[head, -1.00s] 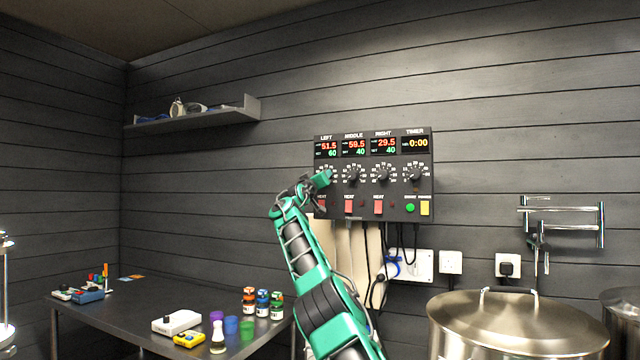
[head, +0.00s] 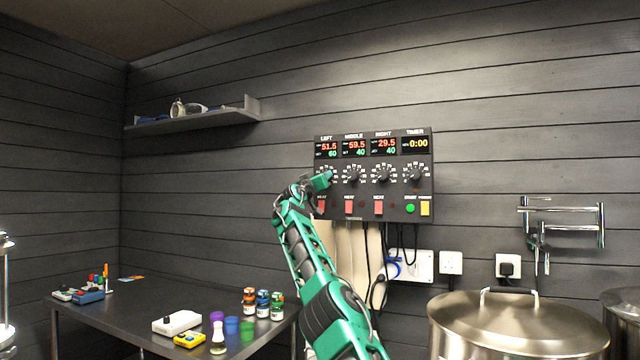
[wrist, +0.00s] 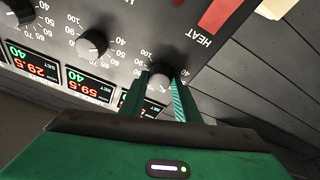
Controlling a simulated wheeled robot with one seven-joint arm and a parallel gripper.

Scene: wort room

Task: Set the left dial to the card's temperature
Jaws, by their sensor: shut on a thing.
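The control panel (head: 402,205) hangs on the dark wall. Its left display (head: 327,149) reads 51.5 in red, with a set value of 60 in green. My gripper (head: 328,177) is at the left dial, below that display, and hides most of it in the head view. Part of the dial's number scale shows around the fingers. I cannot make out the card in any view.
The middle dial (head: 352,174), right dial (head: 384,174) and timer dial (head: 415,173) stand close beside it. A red heat switch (head: 349,206) is below. A table (head: 130,312) with bottles stands lower left, and a steel kettle (head: 515,325) lower right.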

